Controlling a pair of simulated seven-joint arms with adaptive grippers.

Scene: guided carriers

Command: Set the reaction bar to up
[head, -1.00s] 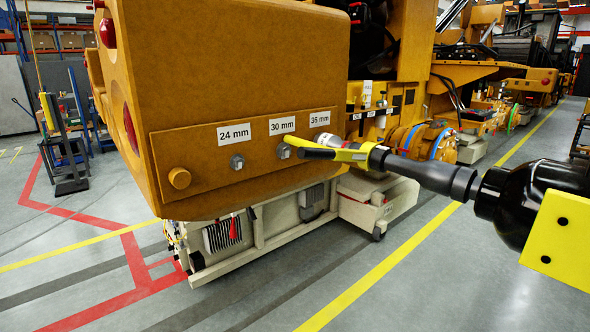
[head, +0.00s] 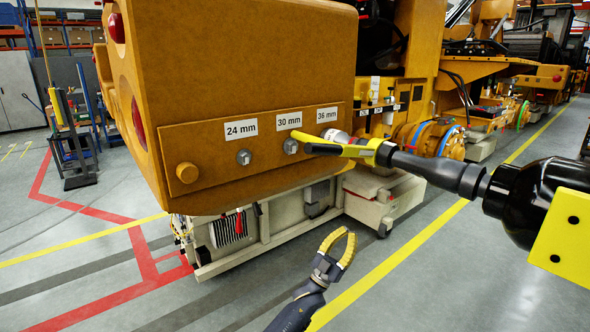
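A black nutrunner (head: 450,176) hangs at right, with its silver socket end (head: 336,136) at the bolt spot under the 36 mm label. The reaction bar (head: 357,151), yellow with a black part, sits at the tool's nose and points left towards the 30 mm bolt (head: 290,146). I cannot tell if it touches that bolt. My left gripper (head: 349,232) is low in the middle, over the floor and below the bar, well apart from it. Its yellow-edged fingers form a loop with the tips seeming to meet; nothing shows between them. My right gripper is not in view.
The orange carrier panel (head: 220,165) carries a 24 mm bolt (head: 244,157) and a round orange knob (head: 187,172). A pale carrier base (head: 275,218) stands below. A yellow plate (head: 568,238) is at the tool's rear. Floor in front is clear.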

